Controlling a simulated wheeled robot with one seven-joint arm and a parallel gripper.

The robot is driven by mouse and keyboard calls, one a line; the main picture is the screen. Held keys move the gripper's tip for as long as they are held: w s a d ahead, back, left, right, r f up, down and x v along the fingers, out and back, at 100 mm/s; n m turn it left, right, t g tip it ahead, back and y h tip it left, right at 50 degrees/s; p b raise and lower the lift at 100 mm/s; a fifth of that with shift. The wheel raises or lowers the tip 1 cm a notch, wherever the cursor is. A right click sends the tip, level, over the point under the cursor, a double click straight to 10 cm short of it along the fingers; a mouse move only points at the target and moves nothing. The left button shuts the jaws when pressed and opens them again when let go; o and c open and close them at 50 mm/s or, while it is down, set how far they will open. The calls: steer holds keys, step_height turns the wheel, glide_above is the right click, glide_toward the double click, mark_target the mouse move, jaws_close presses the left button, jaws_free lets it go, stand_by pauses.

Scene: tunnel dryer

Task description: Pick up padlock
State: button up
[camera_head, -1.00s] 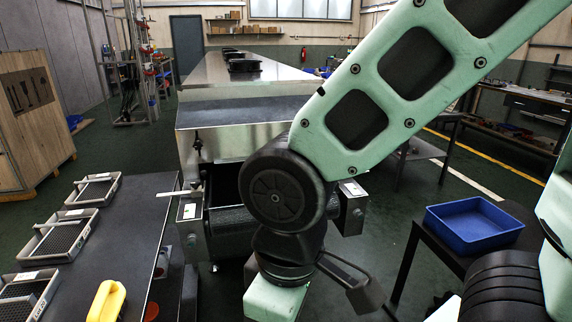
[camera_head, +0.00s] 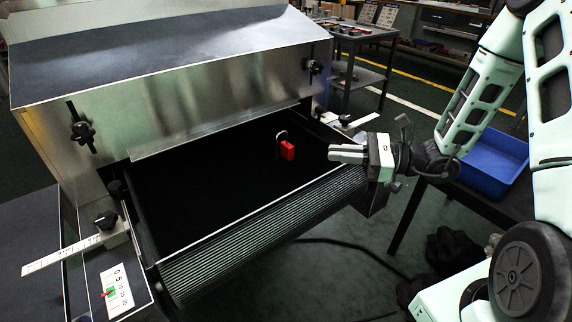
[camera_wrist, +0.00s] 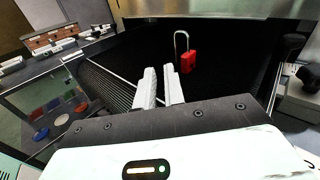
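The padlock (camera_head: 287,150) has a red body and a silver shackle. It lies on the black conveyor belt at the mouth of the metal dryer; in the wrist view it (camera_wrist: 187,62) is beyond the fingertips, slightly right, shackle towards the dryer. My gripper (camera_head: 331,152) is to the right of the padlock in the head view, apart from it, over the belt's right side. In the wrist view its two pale fingers (camera_wrist: 159,69) have a narrow dark gap with nothing between them.
The dryer's metal hood (camera_head: 200,92) rises behind the belt (camera_head: 200,185). Ruled side guides (camera_head: 62,256) with black knobs flank the mouth. A blue bin (camera_head: 492,165) stands on a dark table at right. The belt around the padlock is clear.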

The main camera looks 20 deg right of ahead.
steer(key=d, duration=0.1)
steer(key=w+d+f+m+t, duration=0.1)
steer(key=d+m+t+h, duration=0.1)
steer(key=shift+w+f, duration=0.25)
steer(key=shift+w, duration=0.15)
glide_toward(283, 145)
steer(key=w+a, duration=0.1)
steer(key=w+a+r, duration=0.1)
steer(key=a, duration=0.1)
steer(key=shift+w+a+r, duration=0.3)
steer(key=shift+w, duration=0.1)
steer(key=shift+x, duration=3.2)
steer(key=shift+w+d+r, duration=0.1)
steer(key=shift+r, duration=0.1)
jaws_close()
